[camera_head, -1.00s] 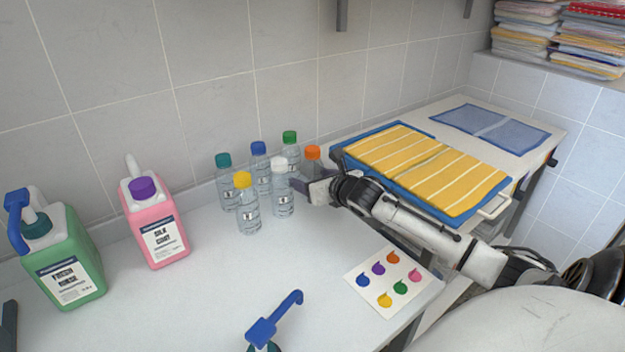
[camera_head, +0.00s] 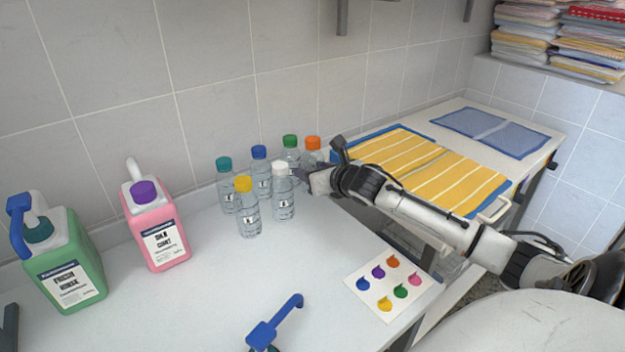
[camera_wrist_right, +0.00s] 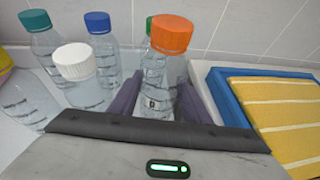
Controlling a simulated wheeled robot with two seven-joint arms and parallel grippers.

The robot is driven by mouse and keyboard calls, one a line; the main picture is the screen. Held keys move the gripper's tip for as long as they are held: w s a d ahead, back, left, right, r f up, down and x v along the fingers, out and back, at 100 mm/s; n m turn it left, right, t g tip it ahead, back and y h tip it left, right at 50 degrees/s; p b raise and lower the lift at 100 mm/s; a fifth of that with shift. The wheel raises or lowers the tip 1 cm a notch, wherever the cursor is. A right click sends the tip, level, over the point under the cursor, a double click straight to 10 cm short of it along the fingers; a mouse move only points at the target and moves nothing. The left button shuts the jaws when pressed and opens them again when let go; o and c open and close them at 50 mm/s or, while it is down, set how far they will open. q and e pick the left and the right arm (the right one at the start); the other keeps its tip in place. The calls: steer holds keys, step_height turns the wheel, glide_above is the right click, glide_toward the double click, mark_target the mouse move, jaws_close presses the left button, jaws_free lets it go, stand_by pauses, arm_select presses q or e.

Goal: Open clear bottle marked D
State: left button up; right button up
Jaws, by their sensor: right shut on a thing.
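The orange-capped clear bottle (camera_head: 313,144) is at the right end of the bottle group, its lower part hidden by my right gripper (camera_head: 314,180). In the right wrist view its body (camera_wrist_right: 153,80) stands between the two fingers of my right gripper (camera_wrist_right: 158,102), which is shut on it. The orange cap is on. A small label shows on the bottle, but its letter is too small to read. Other clear bottles have teal (camera_head: 226,185), blue (camera_head: 260,175), green (camera_head: 291,155), yellow (camera_head: 247,210) and white (camera_head: 283,195) caps.
Pink (camera_head: 164,235) and green (camera_head: 70,265) jugs stand at left. A card of coloured drops (camera_head: 383,300) lies at right. Yellow striped towels (camera_head: 455,180) lie beyond my right arm. The middle counter is clear.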

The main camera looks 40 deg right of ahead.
mark_target(316, 149)
step_height(316, 149, up, 6)
steer(key=shift+r+p, duration=0.2)
steer(key=shift+p, duration=0.1)
steer(key=shift+o, duration=1)
steer(key=c, duration=0.7)
steer(key=shift+o, duration=0.2)
